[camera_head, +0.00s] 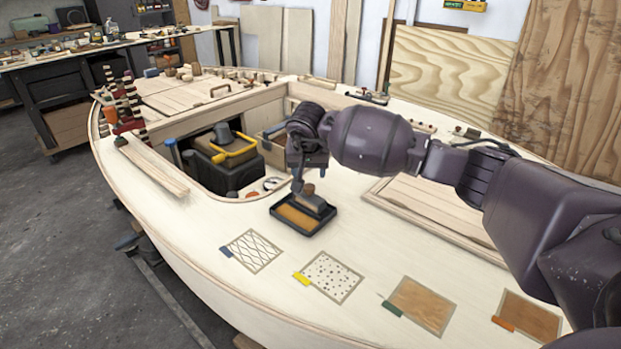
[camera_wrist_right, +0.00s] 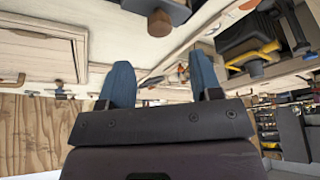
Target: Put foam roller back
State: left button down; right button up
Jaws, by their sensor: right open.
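A dark shallow tray (camera_head: 287,222) with an amber bottom lies on the pale deck. A grey piece (camera_head: 318,204) with a brown knob-like handle (camera_head: 308,189) rests at its far right side; it appears to be the foam roller. My right gripper (camera_head: 298,186) is just above and left of that handle, apart as far as I can tell. In the right wrist view, its two blue fingers (camera_wrist_right: 161,78) are spread and empty, with the brown handle (camera_wrist_right: 160,22) beyond them at the top. The tray (camera_wrist_right: 178,8) is partly cut off there. My left gripper is out of view.
Several sample squares with coloured tabs (camera_head: 332,278) lie along the near deck. Behind the tray is an open well with a black box (camera_head: 222,172) and yellow handle. Wooden strips (camera_head: 152,165) lie left. A framed hatch panel (camera_head: 437,205) is under my right arm.

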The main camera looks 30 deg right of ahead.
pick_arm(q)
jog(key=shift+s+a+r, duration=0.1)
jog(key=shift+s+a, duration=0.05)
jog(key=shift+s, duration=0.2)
pick_arm(e)
jog(key=v, duration=0.4)
jog(key=shift+r, duration=0.3)
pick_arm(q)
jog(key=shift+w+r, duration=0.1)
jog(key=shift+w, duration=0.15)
